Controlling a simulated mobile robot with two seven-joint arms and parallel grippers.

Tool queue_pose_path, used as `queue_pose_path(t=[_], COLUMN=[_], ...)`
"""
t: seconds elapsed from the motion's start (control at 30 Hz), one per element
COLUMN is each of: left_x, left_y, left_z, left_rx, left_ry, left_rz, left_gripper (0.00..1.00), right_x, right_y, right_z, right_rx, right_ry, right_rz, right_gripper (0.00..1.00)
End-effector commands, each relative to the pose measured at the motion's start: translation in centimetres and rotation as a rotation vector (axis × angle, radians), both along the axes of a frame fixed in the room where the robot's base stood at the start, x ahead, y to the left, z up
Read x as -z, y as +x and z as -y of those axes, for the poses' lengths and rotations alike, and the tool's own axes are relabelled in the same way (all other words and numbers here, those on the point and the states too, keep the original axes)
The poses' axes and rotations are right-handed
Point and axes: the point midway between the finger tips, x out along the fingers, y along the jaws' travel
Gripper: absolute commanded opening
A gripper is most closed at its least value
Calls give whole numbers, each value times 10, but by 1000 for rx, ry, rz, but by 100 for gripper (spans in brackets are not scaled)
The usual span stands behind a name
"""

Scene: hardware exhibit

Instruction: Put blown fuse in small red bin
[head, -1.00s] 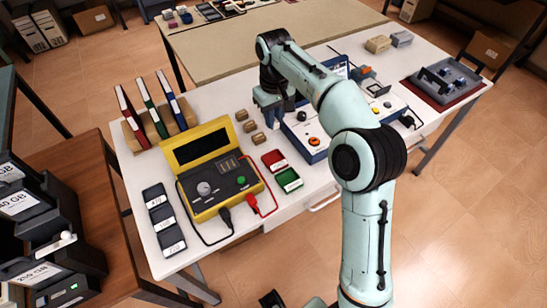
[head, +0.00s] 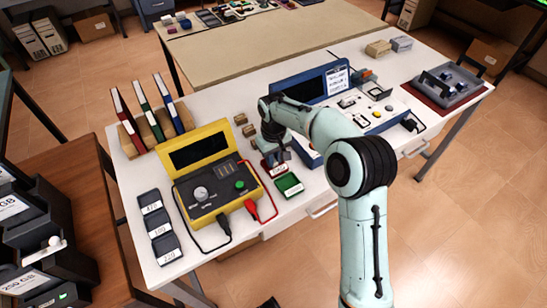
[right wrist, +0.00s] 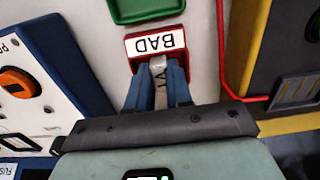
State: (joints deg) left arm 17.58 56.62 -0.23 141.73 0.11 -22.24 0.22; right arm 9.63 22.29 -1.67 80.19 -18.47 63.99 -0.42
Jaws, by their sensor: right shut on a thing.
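The small red bin (head: 268,173) stands on the white table, and its label reads BAD in the right wrist view (right wrist: 131,46). My right gripper (head: 276,158) is directly over the bin's area and hides part of it. In the right wrist view the blue fingers of my right gripper (right wrist: 159,88) are shut on a small, greyish fuse (right wrist: 158,68). The fuse's tip overlaps the bin's near edge in that view; I cannot tell how high it is above the bin. My left gripper is not in view.
A green bin (head: 289,186) sits right beside the red one. A yellow tester (head: 215,185) with red and black leads stands to the left. A blue and white panel device (head: 350,105) stands to the right. Small tan blocks (head: 240,119) lie behind.

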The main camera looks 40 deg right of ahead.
Motion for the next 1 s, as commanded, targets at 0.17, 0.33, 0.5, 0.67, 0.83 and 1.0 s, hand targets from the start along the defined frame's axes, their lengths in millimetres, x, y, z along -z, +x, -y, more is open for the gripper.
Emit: queue_pose_path(t=[0.17, 0.33, 0.5, 0.67, 0.83, 1.0], left_x=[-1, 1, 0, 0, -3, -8], left_y=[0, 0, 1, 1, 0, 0], left_z=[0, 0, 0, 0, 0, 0], left_rx=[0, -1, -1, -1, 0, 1], left_ry=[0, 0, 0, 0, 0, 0], left_rz=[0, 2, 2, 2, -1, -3], left_gripper=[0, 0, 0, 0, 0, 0], right_x=[-1, 2, 2, 0, -17, -54], right_y=[0, 0, 0, 0, 1, 2], right_z=[0, 0, 0, 0, 0, 0], right_rx=[0, 0, 0, 0, 0, -1], right_ry=[0, 0, 0, 0, -2, -2], right_rz=[2, 1, 1, 2, 5, 7], right_gripper=[0, 26, 31, 31, 31, 31])
